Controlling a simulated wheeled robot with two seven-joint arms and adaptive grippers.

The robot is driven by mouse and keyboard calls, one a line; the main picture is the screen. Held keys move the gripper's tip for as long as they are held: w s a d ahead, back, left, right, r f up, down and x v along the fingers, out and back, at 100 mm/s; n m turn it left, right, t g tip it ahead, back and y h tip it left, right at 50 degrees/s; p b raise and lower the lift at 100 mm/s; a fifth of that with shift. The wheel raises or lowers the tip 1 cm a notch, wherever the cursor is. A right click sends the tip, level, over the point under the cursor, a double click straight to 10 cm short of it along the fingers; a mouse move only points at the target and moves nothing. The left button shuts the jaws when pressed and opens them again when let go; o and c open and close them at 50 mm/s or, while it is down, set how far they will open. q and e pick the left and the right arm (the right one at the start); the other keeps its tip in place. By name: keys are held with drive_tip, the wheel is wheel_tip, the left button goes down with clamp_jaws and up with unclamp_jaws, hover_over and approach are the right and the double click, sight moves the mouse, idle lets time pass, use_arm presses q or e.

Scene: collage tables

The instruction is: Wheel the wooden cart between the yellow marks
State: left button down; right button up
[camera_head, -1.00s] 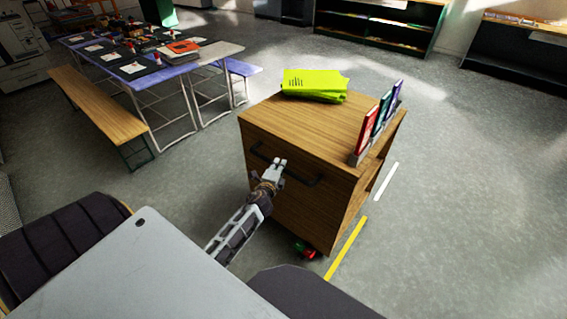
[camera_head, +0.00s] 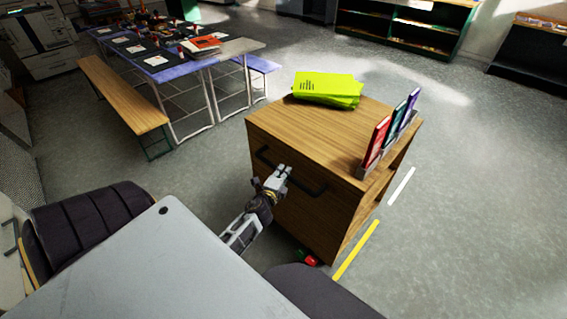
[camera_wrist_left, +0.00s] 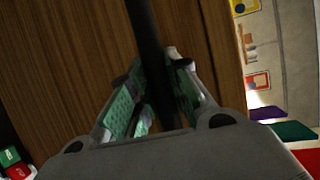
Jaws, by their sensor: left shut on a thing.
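The wooden cart (camera_head: 300,205) stands upright on the grey floor in the middle of the head view. Its dark bar handle (camera_head: 306,187) runs across the near side. My left gripper (camera_head: 284,172) is shut on this handle. In the left wrist view the dark handle (camera_wrist_left: 146,35) passes between the two finger pads, with the cart's wood grain (camera_wrist_left: 60,60) behind. One yellow mark (camera_head: 357,249) lies on the floor along the cart's right side. No second yellow mark shows. My right gripper is not in view.
Lime-green papers (camera_head: 327,88) and a rack of upright books (camera_head: 392,130) sit on the cart top. A small red and green object (camera_head: 309,258) lies by its near base. A white floor strip (camera_head: 401,186) is at right. A bench (camera_head: 122,95) and tables stand left. Floor at right is clear.

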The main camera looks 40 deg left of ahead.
use_arm(q)
drive_tip(key=c, duration=1.3)
unclamp_jaws()
drive_tip(key=shift+v, duration=6)
